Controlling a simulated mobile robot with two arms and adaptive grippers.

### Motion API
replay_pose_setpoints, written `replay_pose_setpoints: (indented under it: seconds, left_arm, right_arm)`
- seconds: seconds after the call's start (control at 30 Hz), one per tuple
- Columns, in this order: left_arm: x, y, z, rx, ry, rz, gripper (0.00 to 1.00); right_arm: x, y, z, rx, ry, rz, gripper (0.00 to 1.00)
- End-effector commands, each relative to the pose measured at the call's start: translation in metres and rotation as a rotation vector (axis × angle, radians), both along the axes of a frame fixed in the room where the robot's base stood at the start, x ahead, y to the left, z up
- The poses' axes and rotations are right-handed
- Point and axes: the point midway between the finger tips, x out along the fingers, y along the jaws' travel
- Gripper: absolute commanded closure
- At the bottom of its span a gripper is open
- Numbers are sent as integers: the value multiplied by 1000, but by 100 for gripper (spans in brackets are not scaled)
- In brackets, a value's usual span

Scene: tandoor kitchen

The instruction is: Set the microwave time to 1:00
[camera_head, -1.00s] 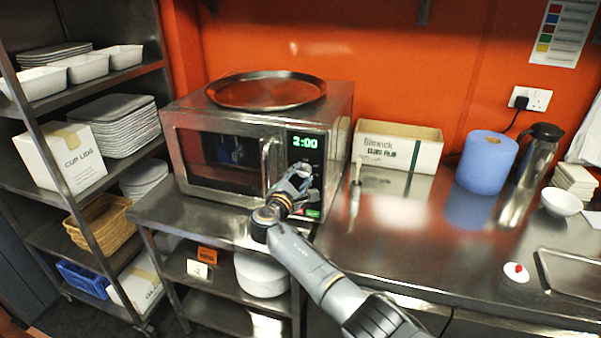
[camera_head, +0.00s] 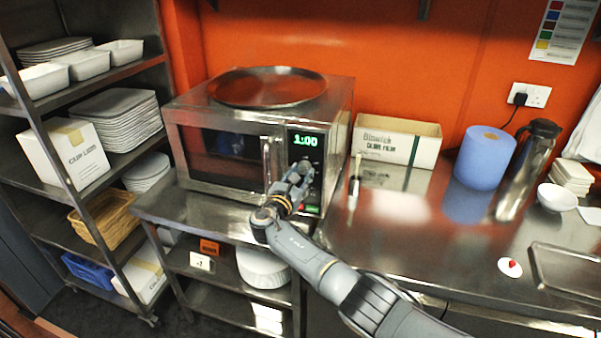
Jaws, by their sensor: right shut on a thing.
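The microwave (camera_head: 217,155) is a steel box with a dark glass door, standing on the steel counter at the left. Its door looks shut. Its green display (camera_head: 306,141) reads 1:00. My right gripper (camera_head: 302,170) is at the control panel below the display, shut on the microwave's control knob, which the fingers mostly hide. A red button and a green button show low on the panel, beside my gripper. My left gripper is not in view.
A round steel tray (camera_head: 268,87) lies on top of the microwave. A cling film box (camera_head: 397,140), a blue paper roll (camera_head: 484,157) and a steel flask (camera_head: 527,168) stand to the right. A shelf rack (camera_head: 63,200) is at the left. The counter's middle is largely clear.

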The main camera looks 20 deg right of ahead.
Motion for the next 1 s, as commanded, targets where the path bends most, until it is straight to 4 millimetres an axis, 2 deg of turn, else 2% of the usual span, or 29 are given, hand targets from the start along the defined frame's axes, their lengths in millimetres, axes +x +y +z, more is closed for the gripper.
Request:
replay_pose_setpoints:
  seconds: [0.57, 0.6, 0.67, 0.7, 1.0]
  left_arm:
    - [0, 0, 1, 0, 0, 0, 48]
    - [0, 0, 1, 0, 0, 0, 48]
    - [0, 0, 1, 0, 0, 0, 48]
    - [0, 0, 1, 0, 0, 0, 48]
    - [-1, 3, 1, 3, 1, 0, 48]
  right_arm:
    - [1, 0, 3, -27, 11, 0, 96]
    - [1, 0, 3, -26, 12, 0, 57]
    - [1, 0, 3, -26, 12, -1, 45]
    - [1, 0, 2, -26, 12, -1, 42]
    - [0, 1, 1, -25, 15, 0, 42]
